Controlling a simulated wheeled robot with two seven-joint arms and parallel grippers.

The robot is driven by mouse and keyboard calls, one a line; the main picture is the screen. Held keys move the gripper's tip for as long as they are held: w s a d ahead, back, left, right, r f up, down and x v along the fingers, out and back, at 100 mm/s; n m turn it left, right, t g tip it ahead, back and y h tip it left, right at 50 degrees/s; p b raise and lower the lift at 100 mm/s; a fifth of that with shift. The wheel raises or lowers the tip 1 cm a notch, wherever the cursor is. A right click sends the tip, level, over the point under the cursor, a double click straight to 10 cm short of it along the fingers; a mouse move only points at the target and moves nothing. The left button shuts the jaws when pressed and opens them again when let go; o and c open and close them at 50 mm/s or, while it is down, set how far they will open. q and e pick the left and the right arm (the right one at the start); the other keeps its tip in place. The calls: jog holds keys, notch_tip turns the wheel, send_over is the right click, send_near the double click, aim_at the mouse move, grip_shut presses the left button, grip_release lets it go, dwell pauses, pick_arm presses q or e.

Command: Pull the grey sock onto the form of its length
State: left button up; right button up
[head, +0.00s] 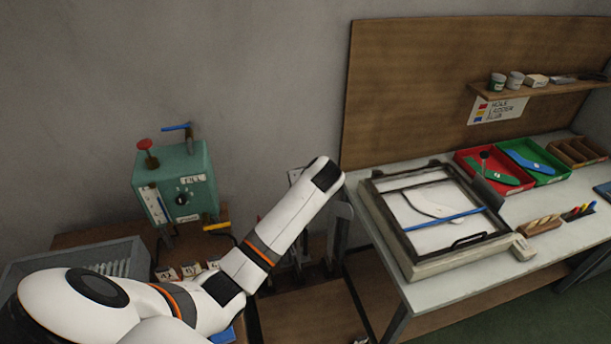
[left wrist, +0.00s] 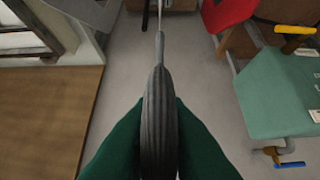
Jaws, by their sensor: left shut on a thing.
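In the left wrist view, my left gripper (left wrist: 160,112) has its dark green fingers closed on a grey ribbed sock (left wrist: 156,85). The sock runs up the picture from between the fingers and narrows towards its far end. A thin pale upright edge (left wrist: 159,12) lines up with that far end; whether the sock is around it or only in front of it I cannot tell. In the head view my left arm reaches over grey upright forms (head: 341,232), partly hidden behind it. The left gripper and the sock are hidden there. My right gripper is not in view.
A green steam unit (head: 171,185) stands left of the forms; it also shows in the left wrist view (left wrist: 285,92). A red panel (left wrist: 229,12) is close by. On the right, a white table (head: 420,293) bears a framed light panel (head: 388,225) and red and green trays (head: 470,157).

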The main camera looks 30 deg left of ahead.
pick_arm(q)
jog(key=shift+f+b, duration=0.5)
jog(key=shift+f, duration=1.65)
jog(key=shift+f+b, duration=0.85)
jog(key=shift+f, duration=1.65)
jog(key=shift+f+b, duration=1.9)
jog(key=shift+f, duration=2.25)
jog(key=o, duration=0.8)
jog(key=shift+o, duration=0.2)
jog(key=shift+r, duration=0.1)
jog(key=v, duration=1.2)
